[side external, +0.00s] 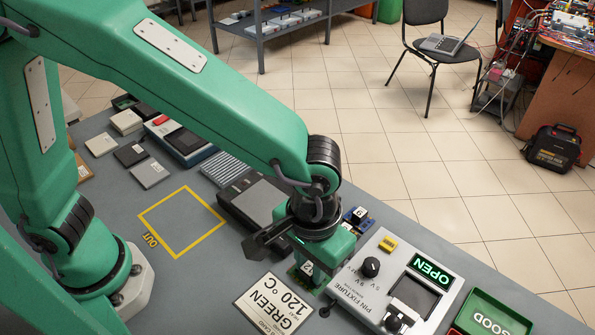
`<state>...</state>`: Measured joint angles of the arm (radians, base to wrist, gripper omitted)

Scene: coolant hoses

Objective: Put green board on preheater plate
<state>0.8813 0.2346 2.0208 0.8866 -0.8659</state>
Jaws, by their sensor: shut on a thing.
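My gripper (312,252) is low over the bench, near the right end of the preheater. It is shut on a green board (304,278) with a white number label, which shows just under the jaws. The gripper hides much of the board, and I cannot tell whether it touches the bench. What looks like the preheater plate (256,203) is a flat grey top on a dark box, to the left of and behind the gripper. My wrist covers part of that box's near right end.
A card (272,304) reading "GREEN 120 °C" lies in front of the gripper. The pin fixture (397,283), showing "OPEN", and a green GOOD tray (490,318) are to the right. A blue board (357,216) lies behind. The yellow OUT square (182,222) is empty.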

